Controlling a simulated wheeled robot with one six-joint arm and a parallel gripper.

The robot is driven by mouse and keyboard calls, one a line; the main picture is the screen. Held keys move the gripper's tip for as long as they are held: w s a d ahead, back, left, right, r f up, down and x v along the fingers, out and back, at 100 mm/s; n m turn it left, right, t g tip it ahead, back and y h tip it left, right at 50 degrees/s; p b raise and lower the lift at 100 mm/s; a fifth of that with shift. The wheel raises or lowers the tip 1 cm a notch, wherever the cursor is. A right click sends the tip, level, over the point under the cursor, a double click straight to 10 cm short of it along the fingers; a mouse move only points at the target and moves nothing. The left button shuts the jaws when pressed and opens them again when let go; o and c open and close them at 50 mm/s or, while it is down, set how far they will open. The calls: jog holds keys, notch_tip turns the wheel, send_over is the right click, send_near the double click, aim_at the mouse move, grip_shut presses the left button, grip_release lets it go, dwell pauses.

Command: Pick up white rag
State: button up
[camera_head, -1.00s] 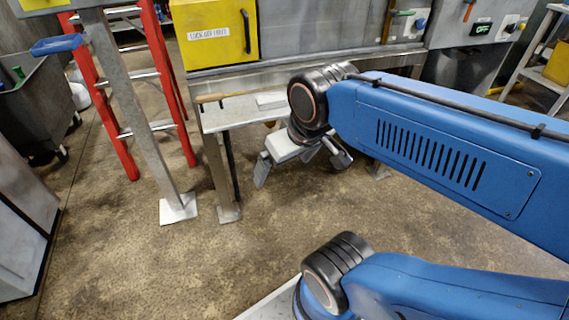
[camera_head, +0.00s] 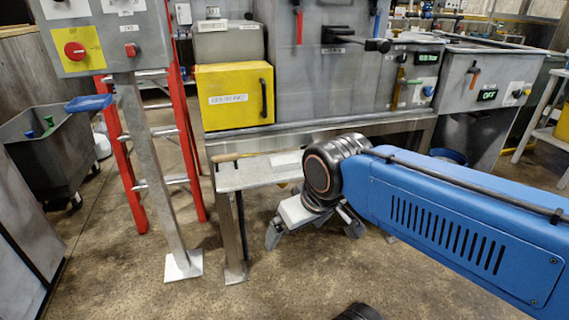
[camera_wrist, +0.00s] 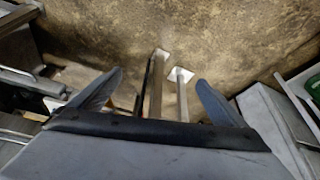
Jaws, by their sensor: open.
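A small whitish flat item (camera_head: 287,161), which may be the white rag, lies on the low metal shelf (camera_head: 242,180) in the head view. It is too small to tell whether it is cloth. My gripper (camera_head: 312,234) hangs in front of the shelf, below its top, with its fingers pointing down and spread apart. It is open and apart from the whitish item. In the wrist view my gripper (camera_wrist: 159,85) shows two separated fingers with nothing held between them. No rag can be made out clearly in the wrist view.
A wooden stick (camera_head: 240,156) lies along the shelf's back. A yellow box (camera_head: 233,97) sits above. A grey post (camera_head: 150,170) and red ladder (camera_head: 190,150) stand left, with a grey bin (camera_head: 40,140) beyond.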

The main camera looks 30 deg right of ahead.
aim_at(284, 159)
jog(key=shift+c, duration=0.3)
